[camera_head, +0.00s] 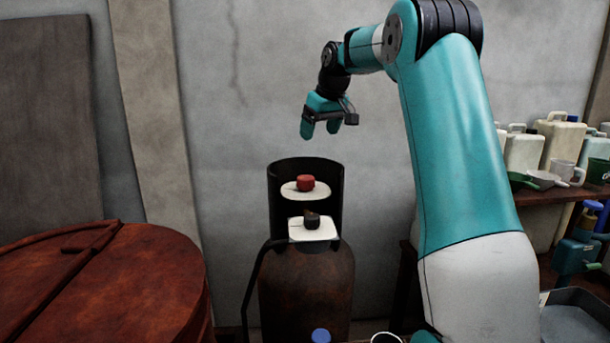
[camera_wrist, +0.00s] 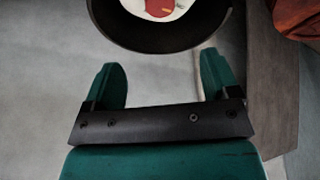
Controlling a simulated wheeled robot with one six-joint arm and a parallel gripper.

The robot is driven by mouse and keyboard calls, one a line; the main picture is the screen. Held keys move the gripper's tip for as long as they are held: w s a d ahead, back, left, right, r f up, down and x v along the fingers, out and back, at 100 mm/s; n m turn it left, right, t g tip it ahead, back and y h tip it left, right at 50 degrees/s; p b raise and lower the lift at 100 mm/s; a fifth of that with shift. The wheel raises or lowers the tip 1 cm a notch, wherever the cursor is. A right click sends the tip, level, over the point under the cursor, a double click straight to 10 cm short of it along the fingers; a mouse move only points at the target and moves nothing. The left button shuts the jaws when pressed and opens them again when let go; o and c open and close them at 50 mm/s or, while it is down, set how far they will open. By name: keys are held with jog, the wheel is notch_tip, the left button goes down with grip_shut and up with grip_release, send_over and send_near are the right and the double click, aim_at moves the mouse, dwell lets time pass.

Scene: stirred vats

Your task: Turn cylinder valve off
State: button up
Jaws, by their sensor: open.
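A rusty brown gas cylinder (camera_head: 306,290) stands upright against the wall in the head view, with a dark open collar (camera_head: 343,185) at its top. A red valve knob (camera_head: 306,183) sits on a white plate inside the collar. A dark knob (camera_head: 311,220) sits on a second white plate in front and lower. My gripper (camera_head: 320,132) is open and empty above the cylinder, pointing down, clear of the collar. In the wrist view, the open fingers of my gripper (camera_wrist: 160,80) show below the dark collar (camera_wrist: 165,42), and the red knob (camera_wrist: 158,7) is partly cut off at the top edge.
A large reddish-brown lidded vat (camera_head: 110,285) stands at left. At right a wooden shelf (camera_head: 545,196) holds several jugs and cups. A grey tray (camera_head: 575,320) lies lower right. A blue cap (camera_head: 320,336) shows at the bottom edge. The air around my gripper is clear.

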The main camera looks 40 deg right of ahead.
aim_at(306, 178)
jog(key=p+x, duration=0.3)
jog(key=x, duration=1.4)
jog(key=shift+a+f, duration=0.1)
jog(key=shift+a, duration=0.1)
jog(key=c, duration=0.9)
